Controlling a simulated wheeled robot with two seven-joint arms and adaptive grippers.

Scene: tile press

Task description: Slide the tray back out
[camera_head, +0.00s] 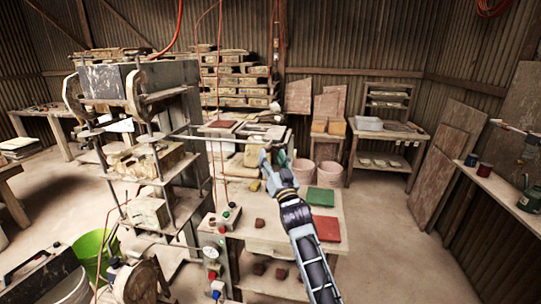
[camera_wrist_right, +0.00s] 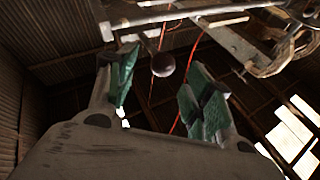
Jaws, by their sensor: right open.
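My right gripper (camera_head: 272,158) reaches over the worktable, to the right of the tile press (camera_head: 148,150). In the right wrist view its green-padded fingers (camera_wrist_right: 160,100) are open and apart, with nothing between the pads. Metal rails (camera_wrist_right: 190,14) cross the top of that view. In the head view, thin bars (camera_head: 205,131) run from the press toward the right. The tray itself I cannot make out clearly among the press parts. My left gripper is not in view.
The worktable (camera_head: 262,232) holds a green tile (camera_head: 320,197), a red tile (camera_head: 327,229) and a small button box (camera_head: 229,217). The press posts stand close to the left of my right arm. A green bucket (camera_head: 92,252) is at lower left. Open floor lies at right.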

